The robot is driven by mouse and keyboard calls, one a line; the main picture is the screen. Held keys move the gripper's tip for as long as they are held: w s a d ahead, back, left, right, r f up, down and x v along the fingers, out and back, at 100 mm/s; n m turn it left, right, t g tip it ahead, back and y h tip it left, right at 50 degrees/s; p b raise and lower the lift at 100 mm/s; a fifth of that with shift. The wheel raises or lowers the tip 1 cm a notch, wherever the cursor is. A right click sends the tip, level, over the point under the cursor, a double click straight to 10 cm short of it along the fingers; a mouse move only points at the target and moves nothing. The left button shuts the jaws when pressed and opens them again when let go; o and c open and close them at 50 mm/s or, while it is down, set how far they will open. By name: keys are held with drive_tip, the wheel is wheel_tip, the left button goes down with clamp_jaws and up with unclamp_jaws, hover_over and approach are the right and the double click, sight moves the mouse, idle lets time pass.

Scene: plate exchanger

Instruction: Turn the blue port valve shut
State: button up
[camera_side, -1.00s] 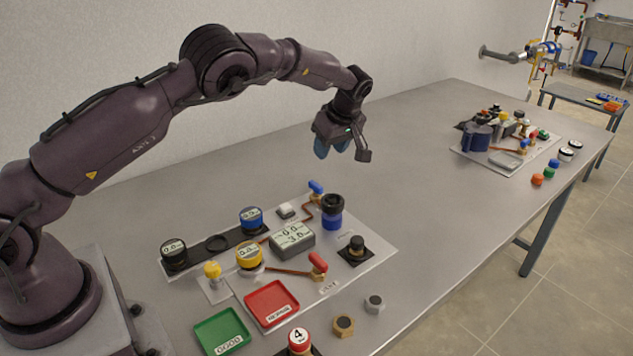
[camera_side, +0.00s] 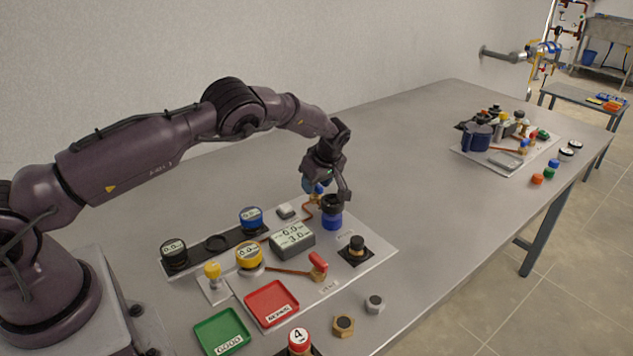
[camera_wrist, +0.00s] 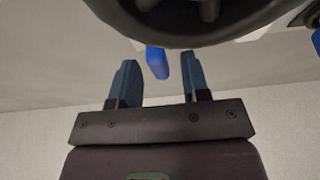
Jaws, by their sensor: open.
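The blue port valve has a blue lever handle (camera_wrist: 156,62), which shows in the wrist view between my two fingers. My gripper (camera_wrist: 163,72) is open, with a finger on each side of the handle and visible gaps; I see no clear contact. In the side view my gripper (camera_side: 316,188) is low over the far edge of the white panel, at the valve. There it hides most of the blue handle, and only the brass valve body (camera_side: 314,201) and copper pipe show below it.
A blue cylinder with a black ring top (camera_side: 332,214) stands right beside my gripper, and a dark round rim (camera_wrist: 195,20) fills the top of the wrist view. A red-handled valve (camera_side: 318,265), a grey display box (camera_side: 292,240) and gauges are nearer.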

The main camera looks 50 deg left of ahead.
drive_tip(key=shift+c, duration=0.4)
clamp_jaws()
drive_tip(key=shift+m, duration=0.3)
drive_tip(key=m+t, duration=0.1)
drive_tip(key=m, duration=0.2)
drive_tip(key=shift+s+m+t, duration=0.1)
drive_tip(key=shift+m+t, duration=0.2)
drive_tip(key=m+t+h, duration=0.1)
drive_tip(key=m, duration=0.3)
drive_tip(key=shift+m, duration=0.3)
drive_tip(key=m+h, duration=0.1)
drive_tip(key=m, duration=0.1)
drive_tip(key=m+t+h, duration=0.1)
drive_tip(key=m, duration=0.2)
drive_tip(key=shift+s+a+t, duration=0.1)
drive_tip(key=shift+a+t, duration=0.05)
drive_tip(key=shift+t, duration=0.15)
drive_tip(key=shift+m+h, duration=0.7)
drive_tip(key=shift+m, duration=1.3)
